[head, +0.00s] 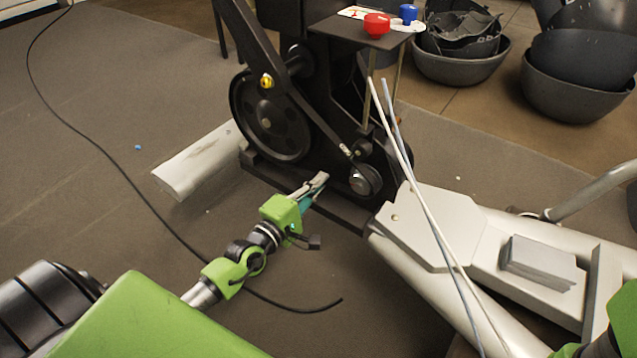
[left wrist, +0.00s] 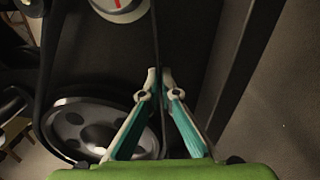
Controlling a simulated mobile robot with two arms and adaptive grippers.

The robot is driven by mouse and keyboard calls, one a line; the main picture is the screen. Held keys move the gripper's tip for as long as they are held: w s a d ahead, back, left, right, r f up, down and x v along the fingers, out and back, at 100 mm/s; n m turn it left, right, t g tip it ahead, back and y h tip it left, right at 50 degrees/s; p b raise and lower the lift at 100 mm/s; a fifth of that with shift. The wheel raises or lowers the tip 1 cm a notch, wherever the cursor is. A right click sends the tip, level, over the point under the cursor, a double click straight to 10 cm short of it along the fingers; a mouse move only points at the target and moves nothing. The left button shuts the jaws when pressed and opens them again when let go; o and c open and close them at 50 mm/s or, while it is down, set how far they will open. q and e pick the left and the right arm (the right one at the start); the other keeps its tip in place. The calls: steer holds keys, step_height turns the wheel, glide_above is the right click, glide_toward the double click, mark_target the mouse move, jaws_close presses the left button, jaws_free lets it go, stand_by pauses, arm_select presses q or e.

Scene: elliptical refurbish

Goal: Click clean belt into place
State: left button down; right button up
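The elliptical's black drive housing stands at the centre of the head view. A large black pulley wheel (head: 268,116) is on its left and a smaller metal hub (head: 364,180) is at its lower right. My left gripper (head: 321,181) reaches in low between them. In the left wrist view its two fingertips (left wrist: 159,75) are close together, with a thin dark belt (left wrist: 156,42) running edge-on between them. A grey wheel with holes (left wrist: 92,128) is left of the fingers, with a dark band curving along its rim. My right gripper is out of view.
A small shelf (head: 345,30) above the drive holds a red knob (head: 376,24) and a blue one (head: 408,13). Pale frame beams (head: 420,275) fill the lower right. A black cable (head: 108,158) lies across the floor. Dark bowls (head: 580,85) stand behind.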

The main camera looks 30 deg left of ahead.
arm_select(q)
steer(key=shift+w, duration=0.35)
stand_by(0.4)
steer(key=c, duration=2.2)
jaws_free()
steer(key=shift+s+f, duration=0.1)
steer(key=shift+s, duration=0.45)
steer(key=s, duration=0.3)
steer(key=s+a, duration=0.1)
steer(key=s, duration=0.6)
steer(key=shift+s+a, duration=0.25)
steer(key=shift+s, duration=0.15)
